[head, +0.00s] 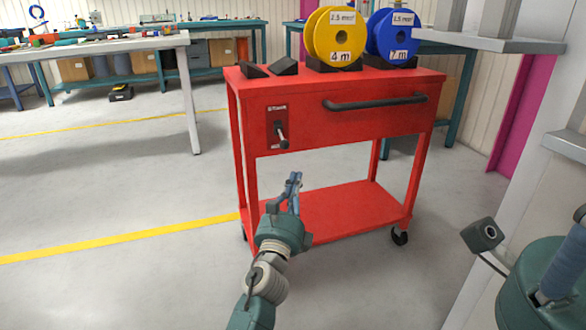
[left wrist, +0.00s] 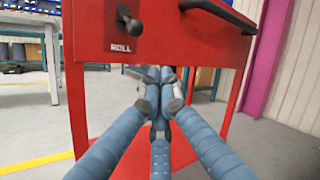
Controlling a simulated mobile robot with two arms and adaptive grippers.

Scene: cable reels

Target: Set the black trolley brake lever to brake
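The red trolley (head: 370,130) stands in front of me. Its black brake lever (head: 283,142) sits on a plate at the left of the front panel. The lever hangs down, its knob near the plate's lower end. In the left wrist view the black knob (left wrist: 132,25) is just above the label "ROLL" (left wrist: 121,48). My left gripper (head: 295,177) is below and slightly right of the lever, apart from it. Its fingertips (left wrist: 160,80) are together with nothing between them. Part of my right gripper (head: 562,268) shows at the right edge; its fingertips are out of view.
A black handle bar (head: 376,102) crosses the trolley front, right of the lever. A yellow reel (head: 334,38) and a blue reel (head: 393,38) stand on top beside empty black cradles. A grey-topped bench (head: 95,46) is at left. Floor left of the trolley is clear.

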